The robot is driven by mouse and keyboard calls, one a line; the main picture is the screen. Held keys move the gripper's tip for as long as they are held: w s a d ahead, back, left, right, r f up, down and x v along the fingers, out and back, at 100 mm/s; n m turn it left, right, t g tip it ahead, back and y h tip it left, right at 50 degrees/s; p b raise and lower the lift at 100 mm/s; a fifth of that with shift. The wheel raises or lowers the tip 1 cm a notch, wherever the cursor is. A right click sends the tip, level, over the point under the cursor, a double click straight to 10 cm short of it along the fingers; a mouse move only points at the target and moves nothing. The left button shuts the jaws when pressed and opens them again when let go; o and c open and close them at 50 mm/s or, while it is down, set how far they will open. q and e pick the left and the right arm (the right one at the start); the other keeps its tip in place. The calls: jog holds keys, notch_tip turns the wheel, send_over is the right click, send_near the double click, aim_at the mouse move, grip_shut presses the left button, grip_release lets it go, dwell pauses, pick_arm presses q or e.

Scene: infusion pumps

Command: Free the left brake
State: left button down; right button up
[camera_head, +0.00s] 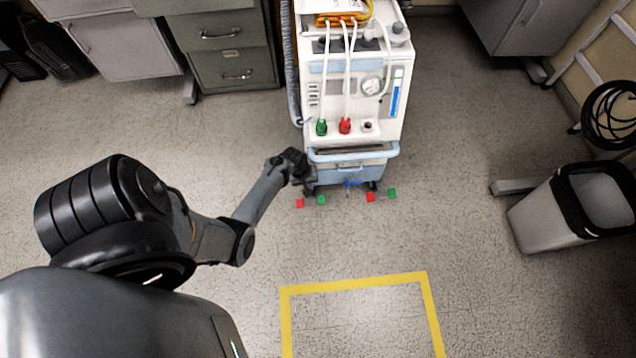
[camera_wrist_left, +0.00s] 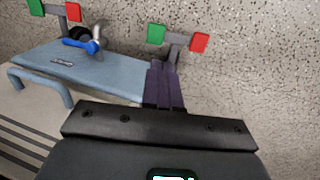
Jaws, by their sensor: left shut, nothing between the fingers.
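The white and blue medical cart (camera_head: 352,172) stands at the top centre of the head view. At its foot is the left brake, with a red pedal (camera_head: 299,203) and a green pedal (camera_head: 321,199). In the left wrist view the picture is turned round, and the same brake shows a green pedal (camera_wrist_left: 155,34) and a red pedal (camera_wrist_left: 199,42) on a grey bracket. My left gripper (camera_head: 306,185) is low at the cart's front left corner. Its dark fingers (camera_wrist_left: 163,80) are shut and empty, pointing at the bracket. Whether they touch it I cannot tell. My right gripper is not in view.
The right brake has a red pedal (camera_head: 370,197) and a green pedal (camera_head: 391,193). A blue handle bar (camera_head: 352,156) crosses the cart's front above my gripper. A waste bin (camera_head: 545,222) stands right. Floor with a yellow outline (camera_head: 355,282) is clear in front.

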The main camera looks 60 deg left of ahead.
pick_arm(q)
jog(key=b, duration=1.1)
send_near(319, 202)
jog(key=x, duration=0.5)
jog(key=shift+w+a, duration=0.1)
jog(key=shift+b+x, duration=0.65)
jog(key=shift+x, duration=0.2)
